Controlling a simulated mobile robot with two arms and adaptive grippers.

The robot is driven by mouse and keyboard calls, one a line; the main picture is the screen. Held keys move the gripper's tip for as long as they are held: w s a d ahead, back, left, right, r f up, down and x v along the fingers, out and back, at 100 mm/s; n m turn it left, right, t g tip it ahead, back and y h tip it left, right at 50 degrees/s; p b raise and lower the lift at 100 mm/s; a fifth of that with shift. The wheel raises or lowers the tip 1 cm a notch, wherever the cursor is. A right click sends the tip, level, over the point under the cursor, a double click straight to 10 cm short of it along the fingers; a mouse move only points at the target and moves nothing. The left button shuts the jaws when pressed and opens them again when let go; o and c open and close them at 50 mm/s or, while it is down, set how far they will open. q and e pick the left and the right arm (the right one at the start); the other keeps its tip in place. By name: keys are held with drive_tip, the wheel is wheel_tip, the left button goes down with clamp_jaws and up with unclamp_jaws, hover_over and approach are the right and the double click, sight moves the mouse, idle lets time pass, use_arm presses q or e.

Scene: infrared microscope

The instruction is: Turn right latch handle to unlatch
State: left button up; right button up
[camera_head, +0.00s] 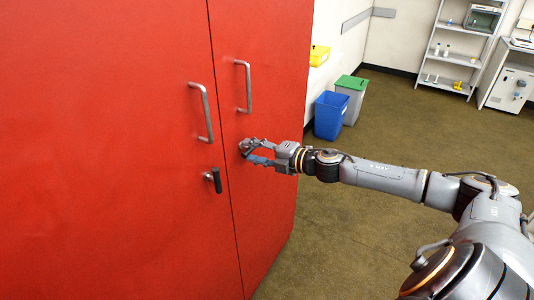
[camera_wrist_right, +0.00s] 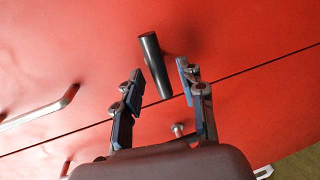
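A red two-door cabinet (camera_head: 110,130) has two dark latch handles. The left one (camera_head: 217,181) hangs roughly upright beside the door seam. My right gripper (camera_head: 258,152) is at the right door, with its fingertips close to the right latch and largely covering it. In the right wrist view, my right gripper (camera_wrist_right: 157,97) has its fingers apart. A dark latch bar (camera_wrist_right: 154,65) appears between them, above the seam. A small metal knob (camera_wrist_right: 178,129) shows below the seam, near the palm. Contact cannot be told. My left gripper is out of view.
Two metal pull handles, the left (camera_head: 203,112) and the right (camera_head: 243,86), stand out from the doors above the latches. A blue bin (camera_head: 329,116) and a green-lidded bin (camera_head: 351,92) stand beyond the cabinet. Floor (camera_head: 420,130) right of the cabinet is clear.

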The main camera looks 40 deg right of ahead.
drive_tip(key=v, duration=1.2)
idle(0.4)
idle(0.5)
